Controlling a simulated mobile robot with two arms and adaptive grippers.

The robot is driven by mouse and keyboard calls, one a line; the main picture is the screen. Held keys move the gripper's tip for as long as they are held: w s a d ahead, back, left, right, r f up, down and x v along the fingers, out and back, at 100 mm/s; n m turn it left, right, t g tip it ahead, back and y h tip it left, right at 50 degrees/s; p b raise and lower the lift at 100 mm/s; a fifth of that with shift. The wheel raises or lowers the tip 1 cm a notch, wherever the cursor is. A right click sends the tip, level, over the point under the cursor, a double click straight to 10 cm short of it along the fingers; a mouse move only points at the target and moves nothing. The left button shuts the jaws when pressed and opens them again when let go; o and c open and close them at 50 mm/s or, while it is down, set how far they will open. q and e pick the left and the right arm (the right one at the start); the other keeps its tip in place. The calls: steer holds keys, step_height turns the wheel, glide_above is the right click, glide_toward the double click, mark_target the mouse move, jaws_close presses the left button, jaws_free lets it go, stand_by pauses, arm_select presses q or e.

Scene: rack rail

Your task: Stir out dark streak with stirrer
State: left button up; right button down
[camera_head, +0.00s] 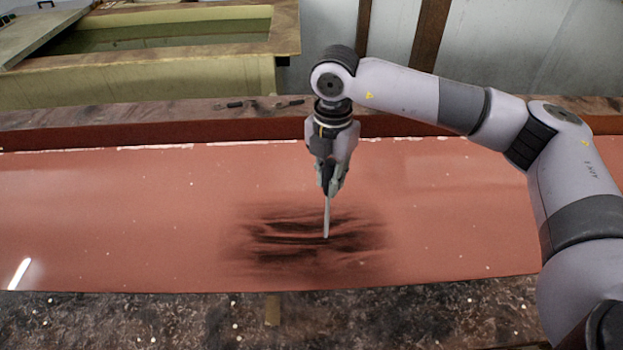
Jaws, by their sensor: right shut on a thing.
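A dark streak (285,246) lies in the middle of a long trough of reddish-brown liquid (120,215). It is a smudged patch with soft edges and several blackish bands. My right gripper (329,190) points down above the streak and is shut on a thin pale stirrer (326,216). The stirrer stands nearly upright, and its lower end meets the dark streak right of the streak's middle. The stirrer's upper part is hidden between the fingers. I cannot tell how deep the tip goes. My left gripper is not in view.
The trough's far rim (180,113) has dark bits on it. Behind it at the upper left stands a yellowish vat (140,82) with greenish liquid. A stained, speckled surface (130,318) runs along the front. The liquid left and right of the streak is clear of objects.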

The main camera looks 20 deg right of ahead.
steer(key=s+d+b, duration=0.1)
steer(key=s+d, duration=0.1)
steer(key=d, duration=0.4)
steer(key=w+a+b, duration=0.1)
steer(key=w+a, duration=0.2)
steer(key=a, duration=0.7)
steer(key=w+a, duration=0.3)
steer(key=a, duration=0.7)
steer(key=s+d+b, duration=0.2)
steer(key=d, duration=0.8)
steer(key=shift+s, duration=0.4)
steer(key=shift+a, duration=0.1)
